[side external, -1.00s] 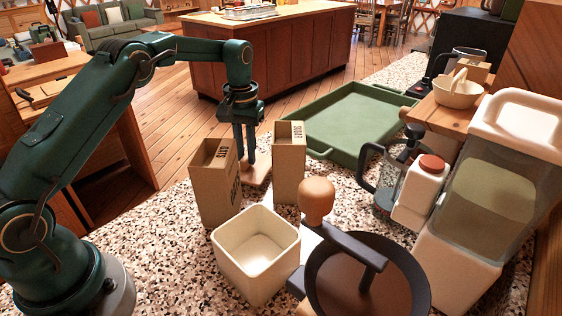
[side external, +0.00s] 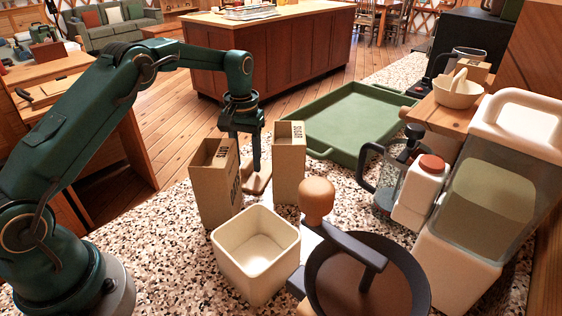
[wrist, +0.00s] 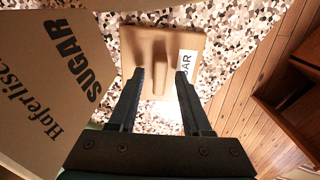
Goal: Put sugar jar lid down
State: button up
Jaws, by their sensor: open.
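The sugar jar lid (side external: 257,184) is a flat tan square with a raised bar handle. It lies on the speckled counter between two cardboard boxes. In the wrist view the lid (wrist: 165,55) carries a white label ending in "AR". My gripper (side external: 250,165) is just above the lid, partly hidden by the left box. In the wrist view my gripper (wrist: 160,78) is open, with one finger on each side of the handle and gaps between. A cream square open-topped container (side external: 256,252) stands nearer the camera; it has no lid on it.
The left box (side external: 214,185) and the right box (side external: 289,163), marked SUGAR, stand close beside my gripper. A green tray (side external: 335,125) lies behind. A dark pan (side external: 365,285), a glass coffee pot (side external: 385,180) and a large clear-fronted dispenser (side external: 490,190) crowd the right.

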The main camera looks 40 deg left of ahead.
aim_at(247, 163)
notch_tip(247, 163, up, 8)
jog(key=shift+f, duration=0.1)
jog(key=s+d+r+t, duration=0.1)
jog(key=s+r, duration=0.2)
jog(key=s+d+r+m+t, duration=0.1)
jog(key=s+d+r, duration=0.1)
jog(key=s+r, duration=0.1)
jog(key=s+d+r+m, duration=0.1)
jog(key=s+d+r, duration=0.1)
jog(key=r, duration=0.1)
jog(key=shift+s+d+r+t, duration=0.2)
jog(key=shift+s+r+t, duration=0.15)
jog(key=shift+s+t, duration=0.05)
jog(key=s+d+m+t, duration=0.1)
jog(key=s+d, duration=0.1)
jog(key=s, duration=0.4)
jog(key=shift+s+r, duration=0.2)
jog(key=shift+s, duration=0.15)
jog(key=shift+o, duration=0.3)
jog(key=s+d+f+m+t, duration=0.1)
jog(key=s+f, duration=0.2)
jog(key=s, duration=0.4)
jog(key=shift+d+f+m+t, duration=0.3)
jog(key=shift+f+t, duration=0.1)
jog(key=o, duration=0.7)
jog(key=shift+s+f, duration=0.2)
jog(key=shift+s, duration=0.1)
